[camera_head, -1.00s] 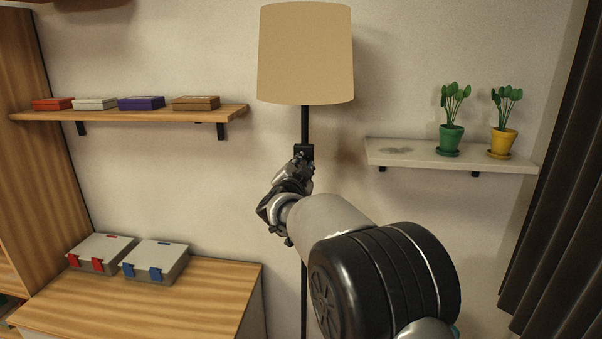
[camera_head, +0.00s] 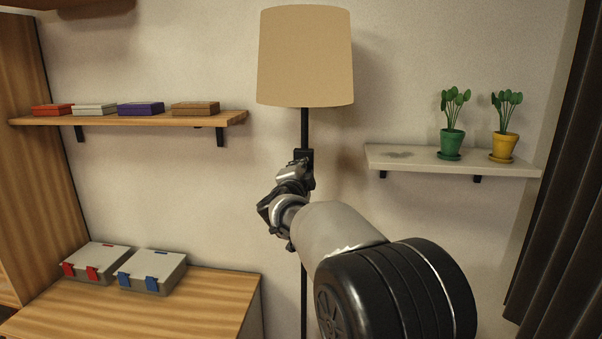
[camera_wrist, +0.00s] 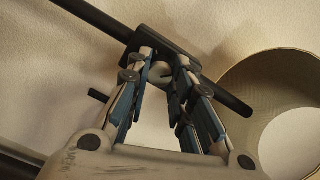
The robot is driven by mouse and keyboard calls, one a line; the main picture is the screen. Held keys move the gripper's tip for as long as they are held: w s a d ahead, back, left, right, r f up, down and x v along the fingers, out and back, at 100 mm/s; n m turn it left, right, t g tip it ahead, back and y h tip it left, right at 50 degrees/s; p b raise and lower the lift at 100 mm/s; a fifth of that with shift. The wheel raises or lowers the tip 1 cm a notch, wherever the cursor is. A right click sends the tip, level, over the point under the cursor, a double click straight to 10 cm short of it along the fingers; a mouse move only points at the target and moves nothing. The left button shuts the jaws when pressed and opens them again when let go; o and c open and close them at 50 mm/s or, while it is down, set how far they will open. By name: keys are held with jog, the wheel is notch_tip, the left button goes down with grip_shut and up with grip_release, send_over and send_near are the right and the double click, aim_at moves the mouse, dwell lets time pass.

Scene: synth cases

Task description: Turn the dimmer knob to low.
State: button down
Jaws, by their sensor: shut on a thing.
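A floor lamp with a tan shade (camera_head: 305,55) and a thin black pole (camera_head: 304,128) stands against the wall. A black dimmer box (camera_head: 303,154) sits on the pole below the shade. In the wrist view the box (camera_wrist: 182,46) lies across the top of the fingers, and a pale round dimmer knob (camera_wrist: 160,70) shows between the fingertips. My gripper (camera_wrist: 163,68) is shut on the knob; in the head view the gripper (camera_head: 300,172) reaches up to the box and hides the knob. I cannot read the knob's setting or any marks.
A wooden shelf (camera_head: 110,120) with several small boxes is at left, and a white shelf (camera_head: 400,158) with two potted plants at right. A wooden cabinet (camera_head: 190,305) with two latched cases stands lower left. A dark curtain (camera_head: 565,200) hangs at far right.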

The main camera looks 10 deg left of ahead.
jog(key=c, duration=1.4)
grip_release()
jog(key=s, duration=1.2)
jog(key=shift+a+r, duration=0.2)
jog(key=shift+r, duration=0.05)
